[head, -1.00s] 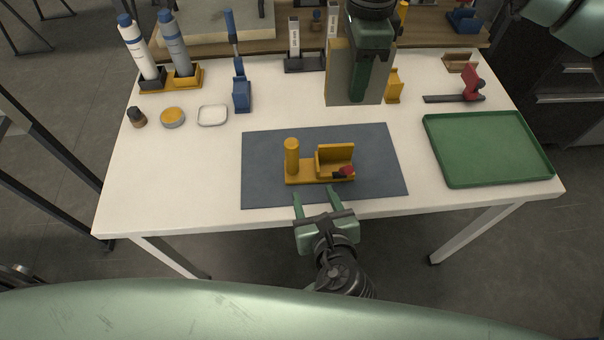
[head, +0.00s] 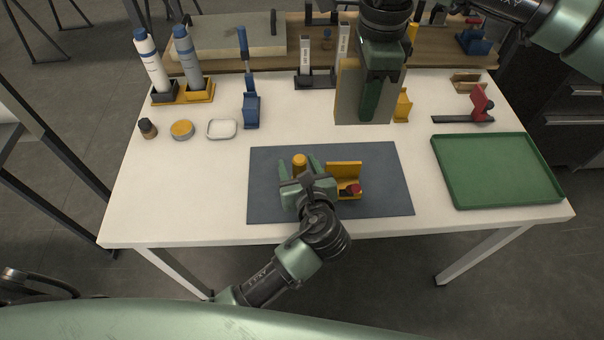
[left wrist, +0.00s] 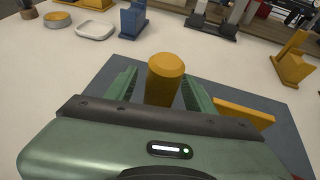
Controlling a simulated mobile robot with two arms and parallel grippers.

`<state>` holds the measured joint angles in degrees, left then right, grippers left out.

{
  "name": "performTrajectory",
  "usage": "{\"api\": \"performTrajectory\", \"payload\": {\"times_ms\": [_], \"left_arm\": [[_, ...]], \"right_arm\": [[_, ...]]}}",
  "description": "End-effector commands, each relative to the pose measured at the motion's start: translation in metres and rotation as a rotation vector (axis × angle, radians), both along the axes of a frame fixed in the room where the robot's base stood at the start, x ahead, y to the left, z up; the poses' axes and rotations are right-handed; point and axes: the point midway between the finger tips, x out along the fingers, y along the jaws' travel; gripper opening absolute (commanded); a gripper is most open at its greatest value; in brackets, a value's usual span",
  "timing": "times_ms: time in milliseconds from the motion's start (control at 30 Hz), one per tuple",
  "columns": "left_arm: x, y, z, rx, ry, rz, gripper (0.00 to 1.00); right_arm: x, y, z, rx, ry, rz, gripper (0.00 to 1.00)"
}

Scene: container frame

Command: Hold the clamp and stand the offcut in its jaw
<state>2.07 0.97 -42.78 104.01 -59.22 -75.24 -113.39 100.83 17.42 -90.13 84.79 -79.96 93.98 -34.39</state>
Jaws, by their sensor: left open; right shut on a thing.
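The clamp (head: 344,171) is yellow, with an upright round post (head: 300,161), an L-shaped jaw to its right and a small red-and-black part. It stands on the dark mat. My left gripper (head: 301,169) is open around the post, one finger on each side; the left wrist view shows the post (left wrist: 164,82) between the fingers, with gaps visible. My right gripper (head: 371,97) points down at the back of the table, shut on the offcut (head: 348,95), a flat grey-and-tan board held upright. The gripper hides part of the board.
The blue-grey mat (head: 390,195) lies at the table's front middle. A green tray (head: 500,172) is at right, a red-and-black tool (head: 480,105) behind it. Bottles (head: 153,60), a blue holder (head: 251,108) and small dishes (head: 222,129) stand left. The white front left is clear.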

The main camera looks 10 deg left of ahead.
Motion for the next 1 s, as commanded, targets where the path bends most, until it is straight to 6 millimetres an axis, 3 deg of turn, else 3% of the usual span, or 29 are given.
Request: {"api": "performTrajectory", "payload": {"times_ms": [400, 433, 600, 633, 1000], "left_arm": [[0.0085, 0.0038, -0.0041, -0.002, 0.0, -0.001, 0.54], [0.0085, 0.0038, -0.004, -0.002, 0.0, -0.001, 0.51], [0.0084, 0.0038, -0.0039, -0.002, 0.0, -0.001, 0.04], [0.0083, 0.0037, -0.0039, -0.002, 0.0, -0.001, 0.0], [0.0083, 0.0036, -0.0038, -0.002, 0.0, -0.001, 0.0]], "right_arm": [[0.0001, 0.0, 0.0003, 0.0, -0.001, 0.0, 0.0], [0.0001, 0.0, 0.0003, 0.0, -0.001, 0.0, 0.0], [0.0001, 0.0, 0.0003, 0.0, -0.001, 0.0, 0.0], [0.0001, 0.0, 0.0003, 0.0, -0.001, 0.0, 0.0], [0.0001, 0.0, 0.0003, 0.0, -0.001, 0.0, 0.0]]}}
